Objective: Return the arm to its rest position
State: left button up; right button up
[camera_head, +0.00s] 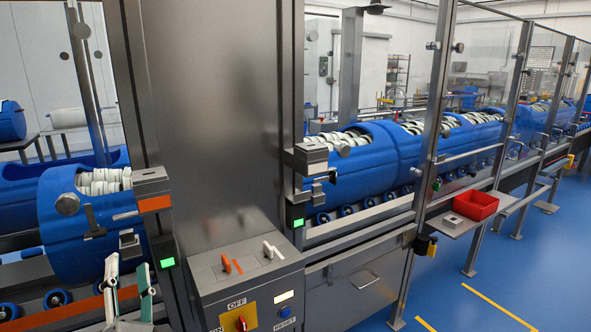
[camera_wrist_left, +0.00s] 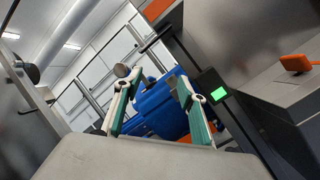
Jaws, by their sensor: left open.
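My left gripper (camera_head: 127,265) shows at the lower left of the head view, its two pale and green fingers pointing up and spread apart, with nothing between them. In the left wrist view the same gripper (camera_wrist_left: 158,84) has its fingers apart, and a blue tub (camera_wrist_left: 160,108) shows behind the gap. In the head view the blue tub (camera_head: 75,245), holding white rolled pieces (camera_head: 103,182), lies behind and above the fingertips. I cannot tell how near the fingers are to it. My right gripper is in neither view.
A grey control box (camera_head: 243,283) with orange and white levers stands right of the gripper, against a tall steel panel (camera_head: 205,120). More blue tubs (camera_head: 350,178) line the conveyor. A red bin (camera_head: 475,205) sits on a side shelf. Blue floor (camera_head: 540,260) is clear at right.

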pick_arm(q)
jog(key=s+d+f+m+g+h, duration=0.1)
jog(key=s+d+f+m+h, duration=0.2)
jog(key=d+f+m+h, duration=0.65)
jog(key=s+d+f+m+g+h, duration=0.15)
jog(key=d+f+m+h, duration=0.3)
jog(key=f+m, duration=0.95)
jog(key=s+a+f+m+g, duration=0.1)
jog(key=s+f+m+g, duration=0.2)
jog(key=f, duration=0.6)
jog(key=s+f+m+g+y, duration=0.1)
jog(key=s+f+m+g, duration=0.3)
jog(key=s+f+m, duration=0.4)
jog(key=shift+s+a+f+y, duration=0.35)
jog(key=shift+s+f, duration=0.15)
jog(key=shift+s, duration=0.5)
jog(key=shift+m, duration=0.25)
